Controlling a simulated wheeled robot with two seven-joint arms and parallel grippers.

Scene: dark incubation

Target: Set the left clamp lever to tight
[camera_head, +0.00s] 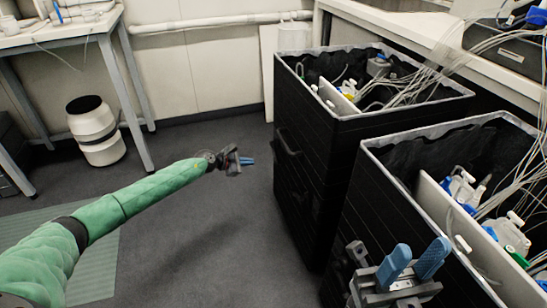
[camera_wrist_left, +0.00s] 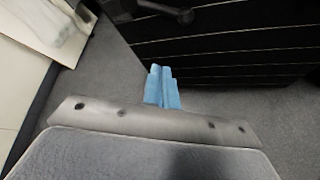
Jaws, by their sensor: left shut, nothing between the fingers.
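A dark lever-like handle (camera_head: 287,142) sits on the side of the left black bin; it may be the left clamp lever, but I cannot tell its setting. What looks like the same handle shows at the top of the left wrist view (camera_wrist_left: 165,11). My left gripper (camera_head: 247,161) is shut and empty, left of the bin and apart from the handle. Its blue fingertips lie together in the left wrist view (camera_wrist_left: 162,72). My right gripper (camera_head: 421,251) is at the bottom right, its blue fingers apart with nothing between them, in front of the right black bin.
The left black bin (camera_head: 310,185) and right black bin (camera_head: 372,185) hold white dividers, bottles and many pale tubes. A white counter (camera_head: 410,27) runs behind them. A grey table (camera_head: 70,32) and white canister (camera_head: 96,130) stand at left. The grey floor between is clear.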

